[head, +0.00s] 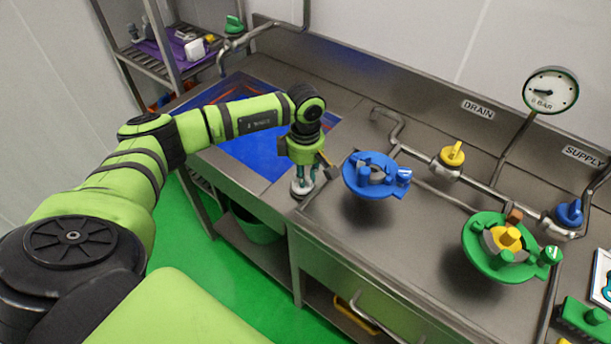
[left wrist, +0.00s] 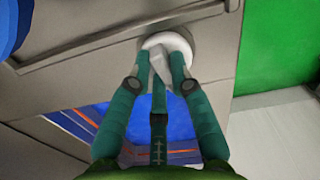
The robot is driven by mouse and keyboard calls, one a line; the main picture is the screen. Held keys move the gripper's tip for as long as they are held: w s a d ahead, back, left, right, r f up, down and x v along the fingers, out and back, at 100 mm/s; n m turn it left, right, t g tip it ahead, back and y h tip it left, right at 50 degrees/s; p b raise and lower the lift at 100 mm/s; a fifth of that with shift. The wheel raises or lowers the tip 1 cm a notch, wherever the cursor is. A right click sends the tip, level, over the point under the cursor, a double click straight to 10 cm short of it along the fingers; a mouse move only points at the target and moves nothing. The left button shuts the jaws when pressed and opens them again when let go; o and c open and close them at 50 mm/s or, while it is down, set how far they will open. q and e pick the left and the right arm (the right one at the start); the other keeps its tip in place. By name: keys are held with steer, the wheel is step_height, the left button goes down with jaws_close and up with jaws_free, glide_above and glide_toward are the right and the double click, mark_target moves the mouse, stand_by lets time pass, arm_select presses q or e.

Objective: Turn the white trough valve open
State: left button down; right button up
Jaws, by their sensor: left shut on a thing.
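The white trough valve (head: 297,188) stands at the front edge of the steel counter, right of the blue basin area. In the left wrist view the white valve (left wrist: 178,44) is a rounded white body with a pale handle between my fingers. My left gripper (head: 304,176) points down over it. In the left wrist view the teal fingers of my left gripper (left wrist: 162,68) are closed around the handle, one on each side. The fingers partly hide the handle, so its exact angle is hard to tell. My right gripper is not in view.
A blue handwheel (head: 362,186) stands just right of my left gripper. A green wheel (head: 480,262) with a yellow centre is farther right. A yellow valve (head: 452,155) and a blue valve (head: 569,213) sit on the back pipe. A gauge (head: 550,92) rises behind.

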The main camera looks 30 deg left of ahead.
arm_select(q)
steer(key=n+b, duration=0.1)
steer(key=n, duration=0.1)
steer(key=n+b, duration=0.1)
steer(key=shift+a+f+n, duration=0.15)
steer(key=shift+n, duration=0.25)
steer(key=n+b, duration=0.1)
steer(key=n, duration=0.3)
steer(key=shift+a+n+b, duration=0.1)
steer(key=shift+n+b, duration=0.2)
steer(key=shift+b, duration=0.05)
steer(key=n+b, duration=0.1)
steer(key=n, duration=0.3)
steer(key=shift+a, duration=0.15)
steer(key=shift+n+b, duration=0.35)
steer(key=shift+n, duration=1.25)
steer(key=c, duration=1.1)
jaws_free()
steer(key=shift+r, duration=0.2)
